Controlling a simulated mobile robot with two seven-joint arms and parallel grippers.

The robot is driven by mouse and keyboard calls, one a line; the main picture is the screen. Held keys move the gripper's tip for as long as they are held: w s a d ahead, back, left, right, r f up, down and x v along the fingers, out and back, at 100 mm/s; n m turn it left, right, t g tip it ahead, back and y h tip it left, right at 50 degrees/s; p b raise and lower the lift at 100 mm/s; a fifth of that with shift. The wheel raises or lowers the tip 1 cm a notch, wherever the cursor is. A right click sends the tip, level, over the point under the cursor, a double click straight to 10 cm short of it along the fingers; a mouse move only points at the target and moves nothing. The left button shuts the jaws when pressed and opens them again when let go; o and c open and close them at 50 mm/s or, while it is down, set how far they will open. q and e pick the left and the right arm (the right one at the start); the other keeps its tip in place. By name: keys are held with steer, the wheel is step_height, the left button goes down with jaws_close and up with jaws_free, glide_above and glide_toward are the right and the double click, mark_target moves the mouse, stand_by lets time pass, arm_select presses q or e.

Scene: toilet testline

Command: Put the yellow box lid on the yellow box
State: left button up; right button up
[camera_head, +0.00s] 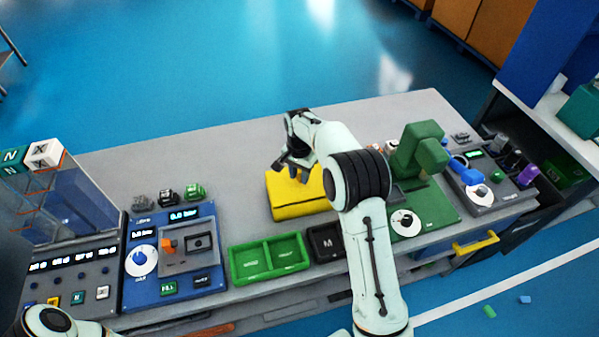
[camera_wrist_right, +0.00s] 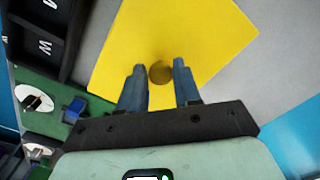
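A yellow box lid (camera_wrist_right: 200,35) shows in the right wrist view as a flat yellow panel with a round darker knob (camera_wrist_right: 160,72). In the head view a yellow block shape (camera_head: 300,207) sits on the table's middle; I cannot tell how lid and box divide there. My right gripper (camera_head: 292,168) is over its upper left part, pointing down. In the wrist view its two fingers (camera_wrist_right: 159,80) are apart with the knob between them; firm contact is not visible. My forearm hides the right part of the yellow shape. My left gripper is out of view.
A green two-part tray (camera_head: 270,272) and a black tray (camera_head: 325,240) lie along the front edge. A blue dial panel (camera_head: 140,290) is at left, a green machine (camera_head: 418,150) at right. The grey tabletop (camera_head: 240,140) behind and left of the yellow shape is clear.

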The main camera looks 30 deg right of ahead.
mark_target(300, 177)
steer(key=shift+o, duration=1.2)
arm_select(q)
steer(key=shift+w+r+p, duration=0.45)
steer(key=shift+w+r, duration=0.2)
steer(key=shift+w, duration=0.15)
arm_select(e)
step_height(300, 177, up, 13)
steer(key=shift+r, duration=0.15)
